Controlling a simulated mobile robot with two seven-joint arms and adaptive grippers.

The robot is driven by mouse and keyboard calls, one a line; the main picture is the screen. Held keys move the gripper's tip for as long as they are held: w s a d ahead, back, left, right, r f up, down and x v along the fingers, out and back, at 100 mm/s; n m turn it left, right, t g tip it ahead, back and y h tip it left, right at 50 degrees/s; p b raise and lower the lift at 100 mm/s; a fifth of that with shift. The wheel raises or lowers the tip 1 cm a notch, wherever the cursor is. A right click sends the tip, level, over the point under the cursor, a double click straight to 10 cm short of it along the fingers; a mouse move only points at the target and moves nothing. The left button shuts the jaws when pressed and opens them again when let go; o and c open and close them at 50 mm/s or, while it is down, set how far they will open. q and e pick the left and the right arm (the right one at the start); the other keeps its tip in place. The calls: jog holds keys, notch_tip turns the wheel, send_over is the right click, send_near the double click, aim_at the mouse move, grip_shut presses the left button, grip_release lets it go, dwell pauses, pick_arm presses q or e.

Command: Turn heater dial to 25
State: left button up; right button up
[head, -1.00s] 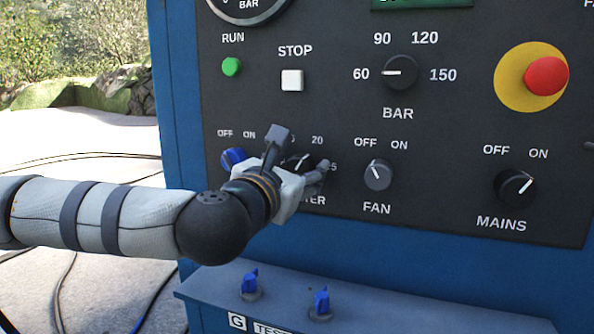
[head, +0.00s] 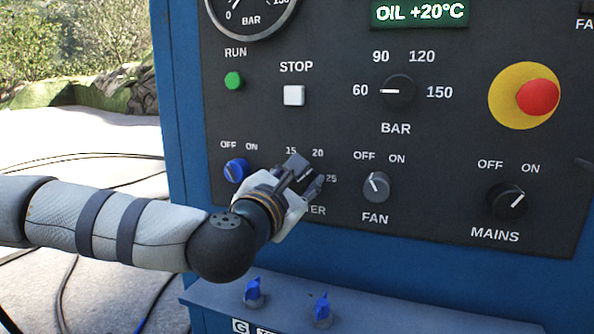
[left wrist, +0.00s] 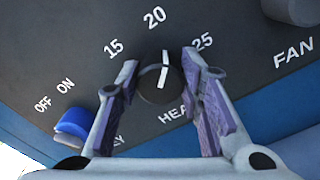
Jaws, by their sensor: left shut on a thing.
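The heater dial (head: 306,175) is a round dark knob with a white pointer line on the black panel, with 15, 20 and 25 printed around it. My left gripper (head: 305,172) is at the dial with a finger on either side, shut on it. In the left wrist view the dial (left wrist: 158,92) shows between the fingertips of my left gripper (left wrist: 162,80). Its pointer points between 20 and 25, nearer to 20. The gripper hides part of the heater label in the head view. My right gripper is not in view.
A blue OFF/ON switch (head: 236,170) is close on the left, and the fan knob (head: 376,187) on the right. The mains knob (head: 506,201) and red emergency button (head: 538,97) are further right. A blue ledge (head: 390,318) with two blue valves juts out below.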

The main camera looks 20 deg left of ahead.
pick_arm(q)
jog(key=shift+m+p, duration=2.6)
jog(key=shift+m, duration=1.8)
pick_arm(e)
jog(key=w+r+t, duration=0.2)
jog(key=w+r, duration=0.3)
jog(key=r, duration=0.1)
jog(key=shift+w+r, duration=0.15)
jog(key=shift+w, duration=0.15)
pick_arm(q)
jog(key=shift+f, duration=0.1)
jog(key=o, duration=1.2)
jog(key=shift+c, duration=0.2)
